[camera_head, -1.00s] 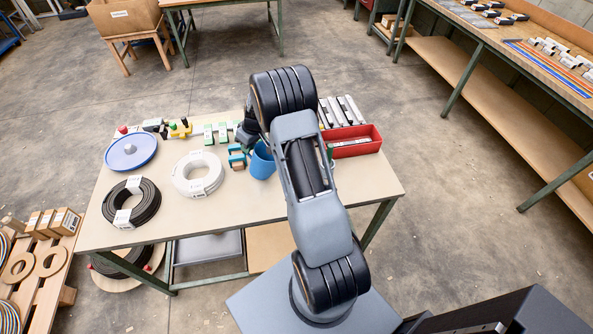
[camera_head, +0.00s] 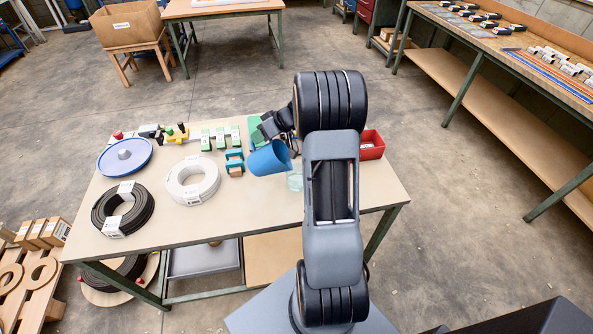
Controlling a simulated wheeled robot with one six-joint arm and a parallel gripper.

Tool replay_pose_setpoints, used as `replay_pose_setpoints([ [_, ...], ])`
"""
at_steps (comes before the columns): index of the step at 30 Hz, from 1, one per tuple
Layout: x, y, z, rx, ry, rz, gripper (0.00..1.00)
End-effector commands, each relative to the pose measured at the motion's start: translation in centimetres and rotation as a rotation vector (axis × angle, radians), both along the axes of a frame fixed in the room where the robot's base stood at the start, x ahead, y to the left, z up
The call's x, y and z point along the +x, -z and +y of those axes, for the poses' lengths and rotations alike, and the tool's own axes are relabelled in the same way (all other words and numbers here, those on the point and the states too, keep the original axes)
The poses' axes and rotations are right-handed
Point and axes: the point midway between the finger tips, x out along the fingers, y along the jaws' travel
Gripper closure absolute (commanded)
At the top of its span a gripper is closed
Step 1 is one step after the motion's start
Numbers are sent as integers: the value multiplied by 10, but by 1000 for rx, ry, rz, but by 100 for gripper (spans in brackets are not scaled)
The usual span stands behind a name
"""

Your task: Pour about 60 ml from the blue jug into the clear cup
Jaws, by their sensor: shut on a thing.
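The blue jug (camera_head: 266,160) is held above the work table, tilted over, its lower right corner close to the clear cup. The clear cup (camera_head: 294,180) is a pale, greenish see-through shape on the table, just right of and below the jug, partly hidden behind my arm. My gripper (camera_head: 266,133) is at the far side of the jug, shut on it. The fingertips and exact grip are too small to make out. I cannot see any liquid stream or the level in the cup.
On the table (camera_head: 240,218) are a white coil (camera_head: 176,190), a black coil (camera_head: 104,214), a blue disc (camera_head: 106,164), blue-green clamps (camera_head: 235,155) and a red bin (camera_head: 376,150) partly behind my arm. The table's front middle is clear.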

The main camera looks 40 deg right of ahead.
Motion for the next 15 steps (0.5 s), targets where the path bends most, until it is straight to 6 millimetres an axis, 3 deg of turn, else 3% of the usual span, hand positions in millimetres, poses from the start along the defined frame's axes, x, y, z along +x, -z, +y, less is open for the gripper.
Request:
replay_pose_setpoints([
  [15, -4, -14, -5, 68, 2, -59, 100],
])
